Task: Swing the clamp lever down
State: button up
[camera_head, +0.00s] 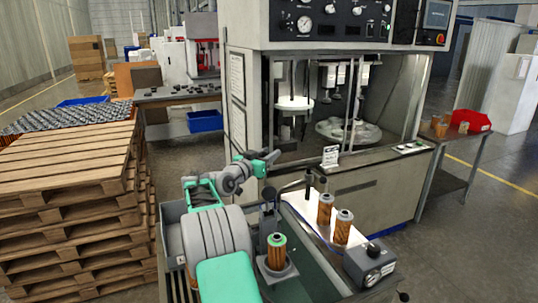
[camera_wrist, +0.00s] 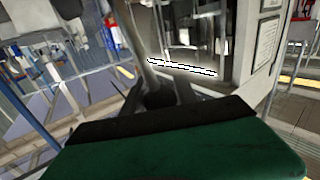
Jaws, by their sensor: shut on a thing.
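My gripper (camera_head: 271,160) is at the end of my green and grey arm, in front of the machine. In the wrist view my gripper (camera_wrist: 158,95) has its dark fingers shut around a dark rounded end. A grey rod, the clamp lever (camera_wrist: 144,58), runs up and away from it. The lever looks raised, but its exact angle is unclear. A filter cartridge (camera_head: 277,254) with a green top stands upright on a grey base below the gripper. The lever's pivot and its contact with the cartridge cannot be made out.
Two orange cartridges (camera_head: 342,228) stand on a white mat at the right. A grey box with a dial (camera_head: 371,262) sits in front of them. The large test machine (camera_head: 370,185) stands close behind. Stacked pallets (camera_head: 70,190) are at the left.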

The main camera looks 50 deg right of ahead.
grip_shut()
dwell(0.7)
jog(key=shift+b, duration=0.3)
